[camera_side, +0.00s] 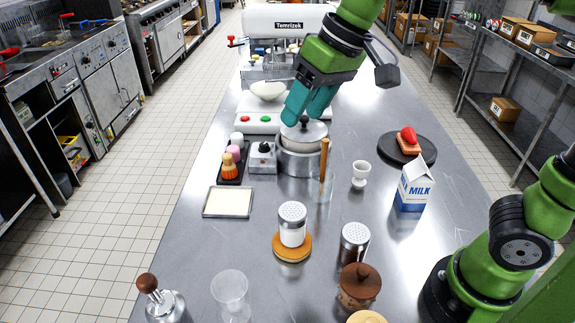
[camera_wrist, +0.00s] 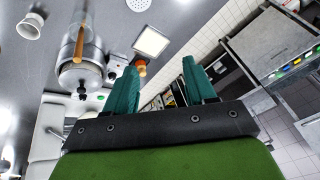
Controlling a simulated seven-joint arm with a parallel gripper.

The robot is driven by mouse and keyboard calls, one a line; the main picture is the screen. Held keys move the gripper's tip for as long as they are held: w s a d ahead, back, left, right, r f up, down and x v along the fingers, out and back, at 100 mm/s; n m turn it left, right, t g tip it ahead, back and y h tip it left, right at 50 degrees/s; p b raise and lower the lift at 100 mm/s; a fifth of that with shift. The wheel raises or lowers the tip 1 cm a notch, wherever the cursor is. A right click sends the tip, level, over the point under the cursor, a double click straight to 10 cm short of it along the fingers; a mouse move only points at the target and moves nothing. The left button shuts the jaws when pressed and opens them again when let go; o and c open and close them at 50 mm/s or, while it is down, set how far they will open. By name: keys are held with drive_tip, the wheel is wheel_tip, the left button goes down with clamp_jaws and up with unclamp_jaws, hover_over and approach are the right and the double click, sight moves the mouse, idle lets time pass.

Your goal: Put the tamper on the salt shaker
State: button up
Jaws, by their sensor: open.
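The salt shaker (camera_side: 292,227) stands upright on a round wooden coaster (camera_side: 291,250) in the side view, with a perforated metal lid and white contents. Its perforated top (camera_wrist: 138,4) seems to show at the upper edge of the wrist view. A metal piece with a brown wooden knob (camera_side: 148,284), cut off at the lower left of the side view, looks like the tamper; I cannot be certain. My gripper (camera_side: 306,108) is open and empty, up beside the lidded pot and far from both. Its two teal fingers also show in the wrist view (camera_wrist: 160,66).
A brown shaker (camera_side: 354,246), a brown jar (camera_side: 358,285) and a clear glass (camera_side: 230,292) stand nearer. A white square tray (camera_side: 228,202) lies left.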

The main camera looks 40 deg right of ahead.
drive_tip(key=s+d+f+m+t, duration=0.3)
drive_tip(key=s+d+f+m, duration=0.1)
drive_tip(key=s+d+f, duration=0.3)
drive_tip(key=s+d, duration=0.2)
drive_tip(key=d, duration=0.1)
drive_tip(key=shift+s+m+h, duration=0.15)
drive_tip(key=shift+m+h, duration=0.15)
drive_tip(key=shift+h, duration=0.1)
idle(0.5)
